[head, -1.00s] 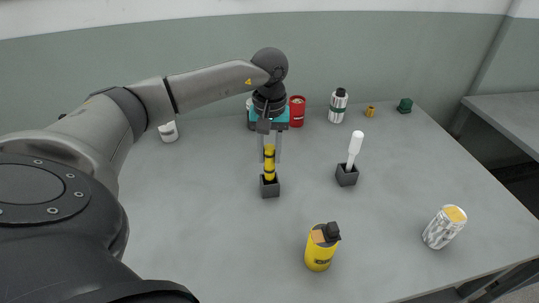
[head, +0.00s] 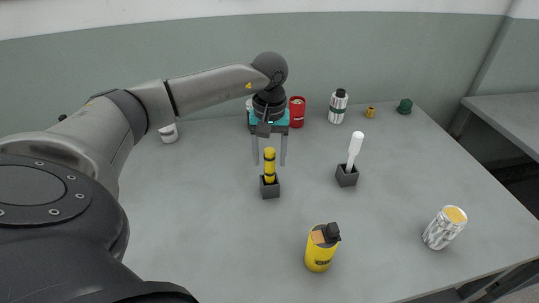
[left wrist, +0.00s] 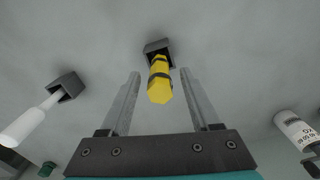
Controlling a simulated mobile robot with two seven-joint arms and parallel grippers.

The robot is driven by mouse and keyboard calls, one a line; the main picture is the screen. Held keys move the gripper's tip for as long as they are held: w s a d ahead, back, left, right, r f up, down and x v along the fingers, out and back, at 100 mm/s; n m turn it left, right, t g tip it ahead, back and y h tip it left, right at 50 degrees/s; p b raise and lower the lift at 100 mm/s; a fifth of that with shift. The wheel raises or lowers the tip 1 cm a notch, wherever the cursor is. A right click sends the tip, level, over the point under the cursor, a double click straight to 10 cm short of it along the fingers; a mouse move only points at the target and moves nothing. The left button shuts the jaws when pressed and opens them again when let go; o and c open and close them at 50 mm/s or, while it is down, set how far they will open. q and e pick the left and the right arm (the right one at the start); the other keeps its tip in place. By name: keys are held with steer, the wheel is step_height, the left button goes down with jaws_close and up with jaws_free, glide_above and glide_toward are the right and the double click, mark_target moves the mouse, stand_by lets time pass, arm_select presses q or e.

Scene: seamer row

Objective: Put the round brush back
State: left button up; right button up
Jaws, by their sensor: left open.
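A yellow stick with dark bands (head: 270,160), which may be the round brush, stands upright in a small dark square holder (head: 270,189). My left gripper (head: 269,163) is open above it, one finger on each side of the stick's top, apart from it. In the left wrist view the stick (left wrist: 159,84) shows between the spread fingers, its foot in the holder (left wrist: 157,46). A white round-ended tool (head: 355,147) leans in a second dark holder (head: 347,176) to the right. Any bristles are hidden. My right gripper is not in view.
A yellow bottle with a dark cap (head: 321,248) stands in front, a silver can (head: 444,228) at right. A red can (head: 297,111), a white bottle (head: 338,106), a small yellow item (head: 370,112) and a green piece (head: 405,106) stand at the back.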

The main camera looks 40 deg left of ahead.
arm_select(q)
step_height(320, 180, up, 12)
steer(key=shift+p, duration=0.4)
